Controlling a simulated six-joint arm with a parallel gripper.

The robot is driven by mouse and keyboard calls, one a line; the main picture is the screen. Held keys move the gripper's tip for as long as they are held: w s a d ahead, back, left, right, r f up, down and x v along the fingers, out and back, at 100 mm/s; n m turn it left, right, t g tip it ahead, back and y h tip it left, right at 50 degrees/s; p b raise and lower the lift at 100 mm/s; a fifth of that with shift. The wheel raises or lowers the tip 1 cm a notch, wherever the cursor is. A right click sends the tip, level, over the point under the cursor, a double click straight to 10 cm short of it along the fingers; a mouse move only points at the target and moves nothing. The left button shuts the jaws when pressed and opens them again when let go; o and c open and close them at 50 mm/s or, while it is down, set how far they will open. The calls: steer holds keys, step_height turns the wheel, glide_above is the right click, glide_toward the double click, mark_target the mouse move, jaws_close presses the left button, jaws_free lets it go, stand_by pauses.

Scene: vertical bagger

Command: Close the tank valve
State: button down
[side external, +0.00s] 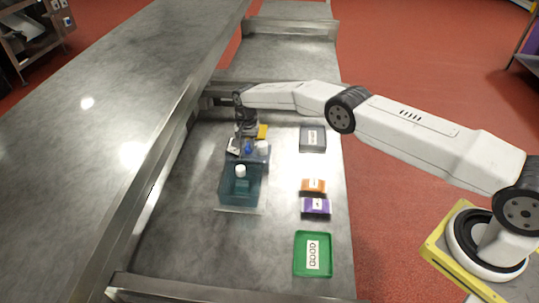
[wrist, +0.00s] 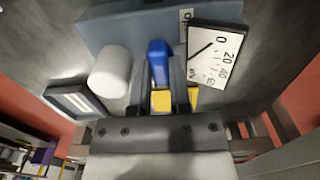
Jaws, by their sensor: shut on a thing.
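The tank (side external: 228,200) is a clear teal box on the steel table, with a white-capped piece (side external: 241,171) inside. Behind it stands a blue-grey panel (wrist: 110,28). A blue valve handle (wrist: 158,50) stands at this panel and also shows in the side view (side external: 248,149). A gauge (wrist: 214,57) with a white face and black needle is right of the handle in the wrist view. A white cylinder (wrist: 110,72) is left of it. My gripper (wrist: 160,78) is shut on the blue handle, one finger on each side. The fingertips are partly hidden.
A grey tray (side external: 312,138), an orange pack (side external: 313,186), a purple pack (side external: 316,206) and a green GOOD tray (side external: 313,254) lie along the right. A yellow object (side external: 262,131) is close behind my gripper. A raised steel surface (side external: 120,120) borders the left.

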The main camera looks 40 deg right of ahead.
steer(key=shift+c, duration=2)
jaws_free()
steer(key=shift+d+r, duration=0.1)
steer(key=shift+r, duration=2.45)
steer(key=shift+r, duration=0.15)
step_height(320, 180, up, 8)
steer(key=shift+f, duration=0.25)
